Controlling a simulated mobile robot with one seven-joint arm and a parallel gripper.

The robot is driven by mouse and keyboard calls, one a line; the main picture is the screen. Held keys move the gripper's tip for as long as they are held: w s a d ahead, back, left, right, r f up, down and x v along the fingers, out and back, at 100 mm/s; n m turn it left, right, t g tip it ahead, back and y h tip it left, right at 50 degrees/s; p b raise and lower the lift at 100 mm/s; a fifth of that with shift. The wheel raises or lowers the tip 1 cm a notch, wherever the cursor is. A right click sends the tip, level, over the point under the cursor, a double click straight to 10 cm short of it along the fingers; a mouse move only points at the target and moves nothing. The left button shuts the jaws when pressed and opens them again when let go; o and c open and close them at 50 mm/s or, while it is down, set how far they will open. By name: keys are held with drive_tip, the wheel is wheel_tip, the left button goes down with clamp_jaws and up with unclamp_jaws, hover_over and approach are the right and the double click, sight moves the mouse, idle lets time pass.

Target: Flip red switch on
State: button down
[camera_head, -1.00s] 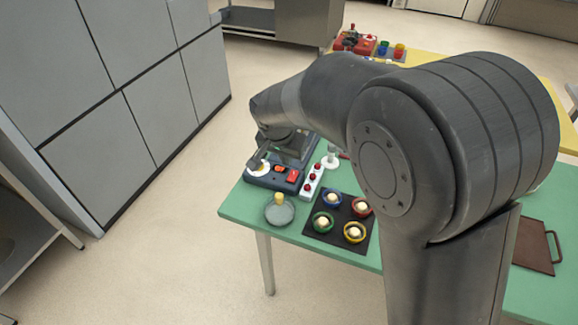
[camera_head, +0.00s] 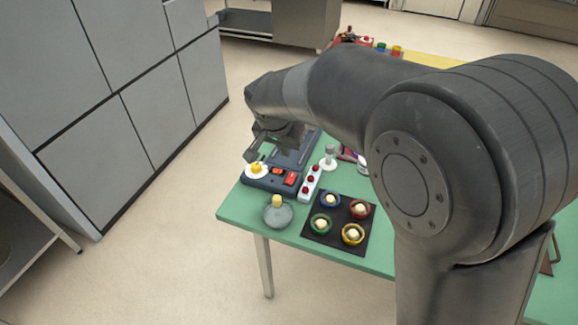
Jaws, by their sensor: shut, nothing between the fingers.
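A dark control box (camera_head: 262,184) sits at the left end of the green table. On its top are a red switch (camera_head: 291,178) and a second small red-orange control (camera_head: 276,171) to its left. Left of them is a white dial with a yellow knob (camera_head: 257,168). Both red controls are in clear view, but which way they are tilted is too small to tell. My gripper (camera_head: 250,156) is shut and empty. It appears above the box's left part, just above the dial in the picture and apart from the red switch.
A white strip with several red buttons (camera_head: 312,181) lies right of the box. In front are a grey round dish with a yellow knob (camera_head: 278,214) and a dark tray (camera_head: 319,238) with several coloured rings. A grey cabinet (camera_head: 150,110) stands at the left.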

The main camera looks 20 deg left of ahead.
sight(292, 176)
drive_tip(key=x, duration=1.4)
drive_tip(key=shift+f+g, duration=0.2)
drive_tip(key=shift+g, duration=0.1)
drive_tip(key=shift+s, duration=0.85)
drive_tip(key=v, duration=1.4)
drive_tip(key=shift+s, duration=0.35)
